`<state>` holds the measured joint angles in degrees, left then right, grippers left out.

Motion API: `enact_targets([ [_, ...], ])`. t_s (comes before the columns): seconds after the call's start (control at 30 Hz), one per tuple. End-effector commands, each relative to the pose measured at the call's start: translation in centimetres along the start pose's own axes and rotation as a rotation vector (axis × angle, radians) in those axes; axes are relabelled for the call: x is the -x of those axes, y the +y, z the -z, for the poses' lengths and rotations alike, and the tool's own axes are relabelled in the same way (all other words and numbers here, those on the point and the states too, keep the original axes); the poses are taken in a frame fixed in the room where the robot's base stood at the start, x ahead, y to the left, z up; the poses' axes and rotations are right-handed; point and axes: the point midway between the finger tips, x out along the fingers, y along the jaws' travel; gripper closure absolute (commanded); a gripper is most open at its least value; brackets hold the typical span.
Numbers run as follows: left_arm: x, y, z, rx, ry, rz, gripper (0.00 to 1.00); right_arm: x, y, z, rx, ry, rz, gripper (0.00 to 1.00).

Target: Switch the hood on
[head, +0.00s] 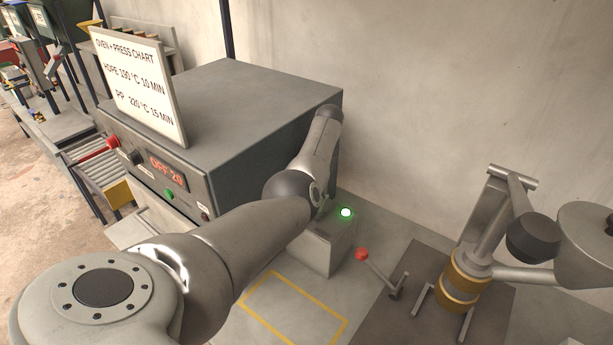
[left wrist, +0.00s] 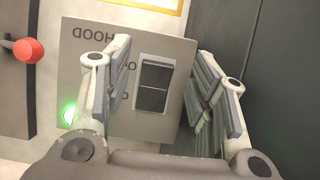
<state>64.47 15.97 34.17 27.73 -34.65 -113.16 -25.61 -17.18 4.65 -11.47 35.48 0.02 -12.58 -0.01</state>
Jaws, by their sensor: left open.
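The hood switch box (head: 323,250) is a grey box on the bench beside the oven. Its panel (left wrist: 75,62), lettered HOOD and seen upside down, fills the middle of the left wrist view, with a dark rocker switch (left wrist: 152,84) on it. A green lamp glows on the box (head: 345,212), also in the left wrist view (left wrist: 69,113). My left gripper (left wrist: 165,62) is open, its fingers on either side of the rocker in that view; I cannot tell whether they touch the panel. In the head view my left arm hides the gripper and the rocker. My right gripper is not in view.
A large grey oven (head: 235,95) with a red display and a chart sign (head: 138,85) stands left of the box. A red-knobbed lever (head: 362,254) is close right. A machine with a brass-coloured barrel (head: 460,280) stands farther right. A yellow-outlined bench area (head: 300,309) is clear.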

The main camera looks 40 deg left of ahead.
Motion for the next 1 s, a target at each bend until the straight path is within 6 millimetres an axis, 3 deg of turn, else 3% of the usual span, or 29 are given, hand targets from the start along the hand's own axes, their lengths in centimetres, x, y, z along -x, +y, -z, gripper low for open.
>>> enact_targets([
  [0.47,3.5,0.2,-1.7,0.0,-0.001,-0.008,0.48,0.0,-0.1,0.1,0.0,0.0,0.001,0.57],
  [0.7,6.8,0.1,-3.1,0.001,0.002,-0.006,0.48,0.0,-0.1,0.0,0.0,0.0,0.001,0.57],
  [1.0,7.9,0.1,-3.7,0.001,-0.003,-0.003,0.48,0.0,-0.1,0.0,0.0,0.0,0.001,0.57],
])
